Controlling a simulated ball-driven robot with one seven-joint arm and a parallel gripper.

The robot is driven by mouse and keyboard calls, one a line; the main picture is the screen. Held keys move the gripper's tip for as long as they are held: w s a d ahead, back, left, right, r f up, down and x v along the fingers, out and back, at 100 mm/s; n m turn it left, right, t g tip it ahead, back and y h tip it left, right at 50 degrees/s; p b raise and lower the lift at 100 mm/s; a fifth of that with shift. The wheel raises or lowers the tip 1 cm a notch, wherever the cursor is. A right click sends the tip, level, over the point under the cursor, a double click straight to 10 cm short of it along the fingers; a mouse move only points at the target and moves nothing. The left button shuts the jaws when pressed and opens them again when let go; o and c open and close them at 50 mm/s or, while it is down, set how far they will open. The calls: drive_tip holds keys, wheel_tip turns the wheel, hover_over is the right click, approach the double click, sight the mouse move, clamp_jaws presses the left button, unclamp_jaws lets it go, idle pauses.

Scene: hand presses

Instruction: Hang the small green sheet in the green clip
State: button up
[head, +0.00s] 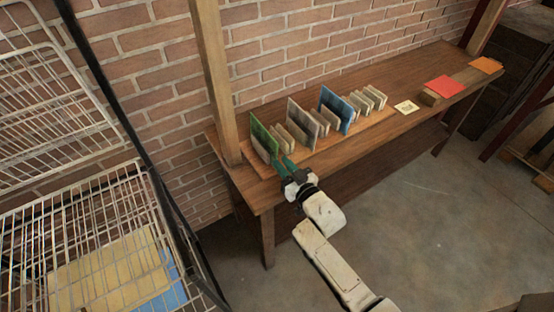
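A green upright panel (264,134) stands at the left end of the wooden bench. A small pale piece (260,149) stands in front of it. I cannot make out a separate small green sheet or a green clip at this size. My gripper (282,161), with teal fingers, points at the bench just right of the green panel's lower edge. The two fingers show side by side, but whether they are open, or hold something thin, is too small to tell.
Along the bench (386,121) stand a grey panel (303,120), a blue panel (337,108) and several small pale pieces. A cream square (406,107), a red sheet (445,87) and an orange sheet (486,65) lie at right. A post (215,85) and wire baskets (100,245) stand left.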

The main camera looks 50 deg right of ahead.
drive_tip(key=shift+w+d+f, duration=0.15)
drive_tip(key=shift+w, duration=0.45)
drive_tip(key=shift+b+x, duration=0.4)
drive_tip(key=shift+x, duration=0.55)
clamp_jaws()
wheel_tip(320, 180, up, 8)
drive_tip(key=p, duration=0.6)
drive_tip(key=shift+f+p, duration=0.15)
drive_tip(key=shift+p, duration=0.2)
drive_tip(key=shift+s, duration=0.1)
